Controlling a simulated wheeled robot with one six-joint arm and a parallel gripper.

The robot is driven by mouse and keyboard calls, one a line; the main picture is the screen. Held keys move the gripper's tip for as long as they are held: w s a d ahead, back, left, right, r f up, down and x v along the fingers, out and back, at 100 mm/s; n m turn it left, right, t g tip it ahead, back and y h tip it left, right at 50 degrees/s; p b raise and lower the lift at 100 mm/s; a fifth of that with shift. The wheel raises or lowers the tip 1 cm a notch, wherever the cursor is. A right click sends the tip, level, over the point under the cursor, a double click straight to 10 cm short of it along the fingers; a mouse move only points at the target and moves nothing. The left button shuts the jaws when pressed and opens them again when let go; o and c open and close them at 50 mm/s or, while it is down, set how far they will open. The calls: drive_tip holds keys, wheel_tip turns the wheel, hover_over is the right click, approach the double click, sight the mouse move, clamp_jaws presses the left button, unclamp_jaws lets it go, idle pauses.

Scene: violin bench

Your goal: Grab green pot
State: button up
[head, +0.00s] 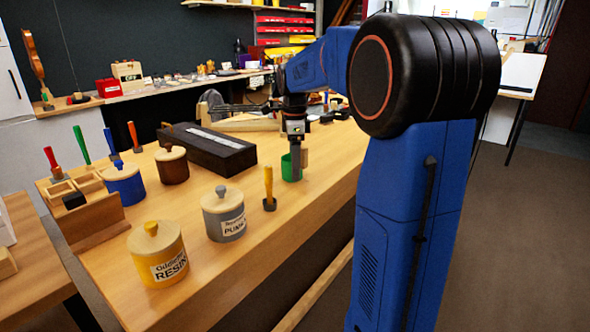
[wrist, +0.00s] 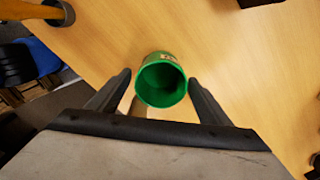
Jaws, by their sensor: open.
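The green pot (wrist: 161,80) stands upright on the wooden bench in the wrist view, with its open top facing the camera and its dark inside showing. It has no lid on it. My gripper (wrist: 162,84) is open, with one finger on each side of the pot; I cannot tell whether either finger touches it. In the head view the green pot (head: 288,167) is partly hidden behind my gripper (head: 296,160), which points down at it.
On the bench (head: 310,215) stand a grey pot (head: 223,218), a yellow pot (head: 157,258), a blue pot (head: 123,186) and a brown pot (head: 172,167). A yellow-handled tool (head: 268,185) stands left of the green pot. A dark case (head: 207,148) lies behind.

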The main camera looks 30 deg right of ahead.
drive_tip(key=c, duration=1.1)
